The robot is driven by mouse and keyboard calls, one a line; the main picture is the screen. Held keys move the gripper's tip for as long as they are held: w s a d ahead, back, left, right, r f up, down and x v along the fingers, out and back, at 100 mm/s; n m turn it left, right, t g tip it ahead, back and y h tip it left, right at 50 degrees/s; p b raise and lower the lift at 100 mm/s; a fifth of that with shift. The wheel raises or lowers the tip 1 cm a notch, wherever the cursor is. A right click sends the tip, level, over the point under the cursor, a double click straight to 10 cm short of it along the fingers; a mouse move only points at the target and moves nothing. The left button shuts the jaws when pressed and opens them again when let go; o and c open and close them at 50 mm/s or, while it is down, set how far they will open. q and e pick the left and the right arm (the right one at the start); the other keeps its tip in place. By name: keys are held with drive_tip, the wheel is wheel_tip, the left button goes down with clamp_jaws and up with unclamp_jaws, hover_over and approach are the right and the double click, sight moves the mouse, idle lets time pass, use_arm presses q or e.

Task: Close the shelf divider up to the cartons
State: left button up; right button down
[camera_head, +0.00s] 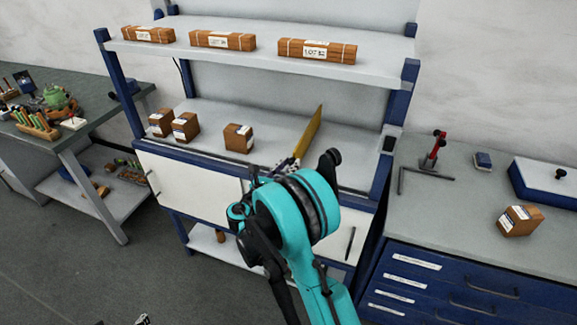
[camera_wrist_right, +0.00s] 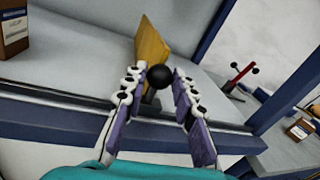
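The shelf divider (camera_head: 314,132) is a thin yellow-brown upright board on the middle shelf, right of the cartons. It also shows in the right wrist view (camera_wrist_right: 151,48) with a black ball knob (camera_wrist_right: 160,76) at its near end. Three brown cartons stand to its left: one (camera_head: 160,122), a second (camera_head: 185,127) and a third (camera_head: 239,138), with a clear gap before the divider. My right gripper (camera_head: 285,168) is at the shelf front; in its wrist view the fingers are apart on either side of the knob. Small pieces at the bottom edge may be my left gripper (camera_head: 142,320).
Long wooden packs (camera_head: 223,40) lie on the upper shelf (camera_head: 190,58). A blue post (camera_head: 399,95) bounds the shelf on the right. A drawer bench (camera_head: 440,215) on the right holds a brown carton (camera_head: 520,220) and a blue case (camera_head: 545,183). A workbench stands left.

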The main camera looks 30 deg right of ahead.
drive_tip(key=w+a, duration=0.8)
drive_tip(key=w, duration=0.1)
drive_tip(key=w+a, duration=0.4)
drive_tip(key=w, duration=0.1)
drive_tip(key=c, duration=1.2)
unclamp_jaws()
drive_tip(key=shift+s, duration=0.1)
drive_tip(key=v, duration=1.2)
drive_tip(key=shift+d+r, duration=0.1)
